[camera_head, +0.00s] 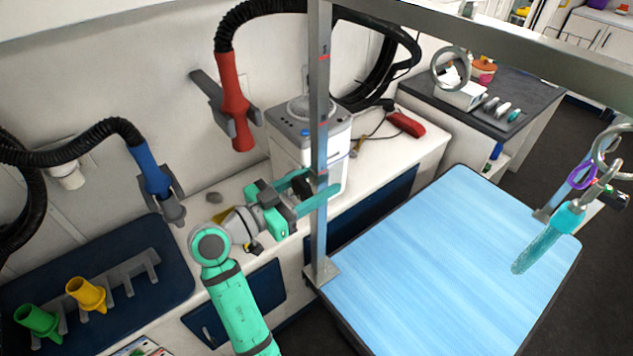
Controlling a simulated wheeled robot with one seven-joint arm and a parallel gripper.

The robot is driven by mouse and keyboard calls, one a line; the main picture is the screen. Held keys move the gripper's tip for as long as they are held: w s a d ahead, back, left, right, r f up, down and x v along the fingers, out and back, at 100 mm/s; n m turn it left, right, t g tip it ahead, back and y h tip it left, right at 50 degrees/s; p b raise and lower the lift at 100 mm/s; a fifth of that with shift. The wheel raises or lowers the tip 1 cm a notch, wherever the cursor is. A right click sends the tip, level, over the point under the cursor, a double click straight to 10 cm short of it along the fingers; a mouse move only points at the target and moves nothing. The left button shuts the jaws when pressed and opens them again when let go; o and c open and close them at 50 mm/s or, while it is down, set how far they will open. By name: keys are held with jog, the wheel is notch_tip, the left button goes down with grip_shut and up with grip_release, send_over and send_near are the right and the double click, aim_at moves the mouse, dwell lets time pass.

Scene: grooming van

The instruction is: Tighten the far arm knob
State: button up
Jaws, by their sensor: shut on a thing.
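My gripper (320,185) is at the upright metal post (319,110) at the far left corner of the blue grooming table (450,265). Its teal fingers reach to the post from the left and are shut on the far arm knob. The knob is small and dark, and the fingers and post hide most of it, so its turn cannot be told.
A white machine (290,140) stands on the counter just behind the post. Red (233,105) and blue (150,170) hose nozzles hang left of it. The tabletop is otherwise clear.

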aim_at(298, 193)
jog(key=shift+m, duration=1.5)
jog(key=o, duration=1.1)
jog(key=shift+c, duration=0.2)
jog(key=v, duration=1.1)
jog(key=shift+w, duration=0.15)
